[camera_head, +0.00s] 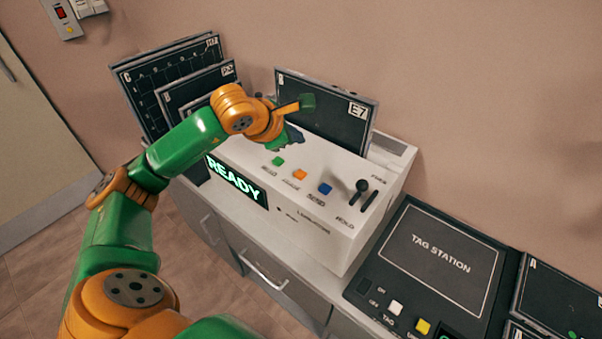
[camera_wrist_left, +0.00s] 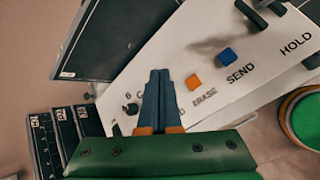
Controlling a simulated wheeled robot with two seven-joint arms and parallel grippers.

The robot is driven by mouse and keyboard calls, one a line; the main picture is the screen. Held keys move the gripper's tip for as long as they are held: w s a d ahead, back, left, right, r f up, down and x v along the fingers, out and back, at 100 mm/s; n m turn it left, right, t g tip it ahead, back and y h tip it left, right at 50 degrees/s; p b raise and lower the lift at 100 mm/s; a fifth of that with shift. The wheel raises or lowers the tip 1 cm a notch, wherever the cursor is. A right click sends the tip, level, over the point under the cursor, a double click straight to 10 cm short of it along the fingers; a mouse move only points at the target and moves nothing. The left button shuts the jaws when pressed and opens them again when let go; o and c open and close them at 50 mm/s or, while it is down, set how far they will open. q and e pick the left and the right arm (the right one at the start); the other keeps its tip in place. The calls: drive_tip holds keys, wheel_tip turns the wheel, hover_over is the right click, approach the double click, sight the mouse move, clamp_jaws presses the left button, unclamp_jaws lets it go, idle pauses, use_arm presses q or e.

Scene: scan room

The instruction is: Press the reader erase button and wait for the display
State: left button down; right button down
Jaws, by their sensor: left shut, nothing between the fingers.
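The reader (camera_head: 335,215) is a white box with a lit display (camera_head: 236,183) reading READY in green. Its sloped face has a green read button (camera_head: 278,161), an orange erase button (camera_head: 299,174) and a blue send button (camera_head: 324,188). My left gripper (camera_head: 293,138) is shut and empty, behind the button row in the head view. In the left wrist view its blue fingers (camera_wrist_left: 158,75) lie left of the erase button (camera_wrist_left: 193,83), apart from it in the picture, and hide the green button. The display is not in that view. My right gripper is not in view.
A dark plate marked E7 (camera_head: 325,115) stands at the reader's back. Several dark plates (camera_head: 165,75) lean at the left. A hold lever (camera_head: 361,188) rises at the reader's right. The tag station (camera_head: 440,255) lies on the counter to the right.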

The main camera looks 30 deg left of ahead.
sight(296, 175)
use_arm(q)
wheel_tip(296, 175, down, 8)
drive_tip(key=b, duration=0.6)
drive_tip(key=shift+s+r, duration=0.1)
drive_tip(key=shift+r, duration=0.1)
drive_tip(key=shift+f, duration=0.25)
drive_tip(key=shift+r, duration=0.1)
idle(1.1)
drive_tip(key=shift+f+b, duration=0.4)
drive_tip(key=shift+b, duration=0.2)
drive_tip(key=shift+f+b, duration=0.55)
drive_tip(key=shift+b, duration=0.1)
idle(0.4)
drive_tip(key=shift+r, duration=0.15)
drive_tip(key=shift+r+p, duration=0.75)
drive_tip(key=shift+r, duration=0.05)
